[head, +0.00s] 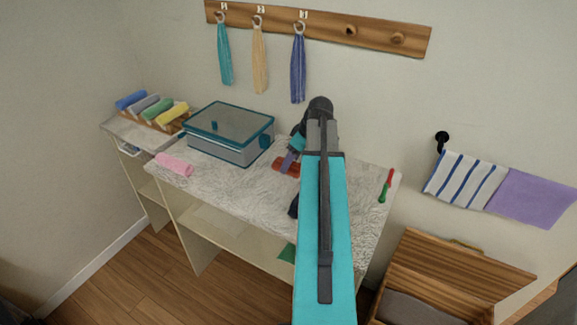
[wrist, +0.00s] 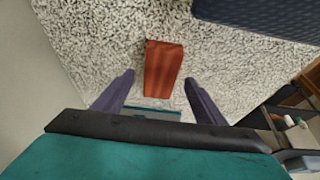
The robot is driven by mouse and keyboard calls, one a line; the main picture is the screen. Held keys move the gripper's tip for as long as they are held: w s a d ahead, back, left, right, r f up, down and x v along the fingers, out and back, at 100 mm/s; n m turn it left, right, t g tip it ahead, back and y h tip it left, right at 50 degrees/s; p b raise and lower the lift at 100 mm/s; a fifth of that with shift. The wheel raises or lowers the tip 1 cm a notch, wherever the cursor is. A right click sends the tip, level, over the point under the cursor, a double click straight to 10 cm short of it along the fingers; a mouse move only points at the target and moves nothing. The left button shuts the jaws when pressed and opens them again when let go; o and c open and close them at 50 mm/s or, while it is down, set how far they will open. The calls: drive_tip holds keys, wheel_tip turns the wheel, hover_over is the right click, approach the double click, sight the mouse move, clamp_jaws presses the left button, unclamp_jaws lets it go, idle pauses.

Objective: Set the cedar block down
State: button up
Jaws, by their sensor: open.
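The cedar block (head: 281,166) is a small reddish-brown block on the speckled countertop (head: 235,186), to the right of the lidded box. In the wrist view the cedar block (wrist: 163,66) shows its striped grain and appears to lie on the counter. My gripper (wrist: 159,78) is open, with one purple finger on each side of the block's near end and a visible gap on both sides. In the head view my gripper (head: 289,160) is low over the block, and my arm hides part of the counter behind it.
A teal-edged lidded box (head: 230,133) stands left of the block. A pink cloth (head: 174,165) lies at the left front, and a red-and-green tool (head: 386,186) at the right edge. Rolled towels (head: 153,106) sit far left. An open wooden chest (head: 455,265) stands right.

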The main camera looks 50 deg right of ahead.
drive_tip(key=shift+x, duration=0.95)
drive_tip(key=shift+r, duration=0.1)
drive_tip(key=c, duration=1.3)
drive_tip(key=shift+o, duration=0.2)
drive_tip(key=shift+r, duration=0.1)
wheel_tip(320, 180, up, 10)
drive_tip(key=b, duration=0.1)
drive_tip(key=shift+b, duration=0.4)
